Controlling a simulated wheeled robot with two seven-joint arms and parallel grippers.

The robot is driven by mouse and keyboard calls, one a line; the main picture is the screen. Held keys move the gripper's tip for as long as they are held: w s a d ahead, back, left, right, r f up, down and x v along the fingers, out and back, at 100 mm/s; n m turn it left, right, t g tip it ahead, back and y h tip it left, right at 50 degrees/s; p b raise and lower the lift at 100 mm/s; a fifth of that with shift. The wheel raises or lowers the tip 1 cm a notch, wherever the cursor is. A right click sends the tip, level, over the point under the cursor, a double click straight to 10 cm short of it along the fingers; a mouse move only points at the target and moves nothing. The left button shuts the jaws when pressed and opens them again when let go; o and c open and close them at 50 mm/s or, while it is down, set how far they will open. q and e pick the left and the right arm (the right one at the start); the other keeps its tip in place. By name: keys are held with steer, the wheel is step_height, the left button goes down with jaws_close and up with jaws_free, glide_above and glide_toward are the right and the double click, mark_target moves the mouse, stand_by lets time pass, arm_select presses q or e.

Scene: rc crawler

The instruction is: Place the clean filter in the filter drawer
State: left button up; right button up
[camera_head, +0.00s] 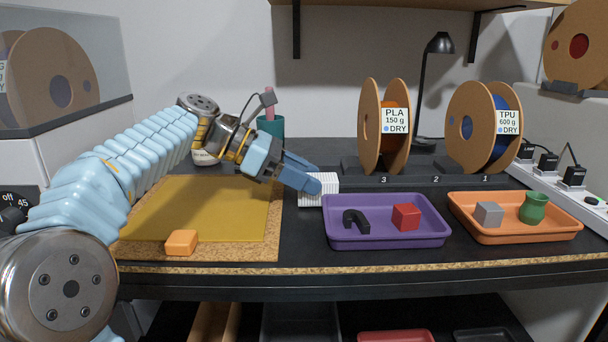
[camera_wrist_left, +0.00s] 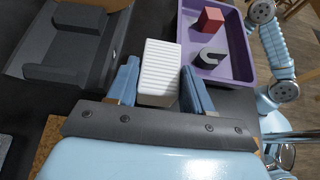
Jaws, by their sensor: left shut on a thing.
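My left gripper (camera_head: 312,182) is shut on a white ribbed block, the clean filter (camera_head: 325,187), between the cork-edged board and the purple tray. In the left wrist view the filter (camera_wrist_left: 158,68) sits between the two blue fingers of the left gripper (camera_wrist_left: 160,88), its ribbed face showing. I cannot tell whether the filter touches the table. I cannot make out a filter drawer in either view. My right gripper is not in view; part of my right arm shows at the right of the left wrist view.
The purple tray (camera_head: 388,241) holds a red cube and a black hook-shaped part, close right of the filter. An orange tray (camera_head: 515,234) stands further right. Spools (camera_head: 369,125) stand on a dark rack behind. A yellow mat (camera_head: 205,205) and an orange block (camera_head: 182,242) lie left.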

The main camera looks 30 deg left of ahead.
arm_select(q)
steer(key=shift+f, duration=0.15)
steer(key=o, duration=1)
steer(key=shift+o, duration=0.2)
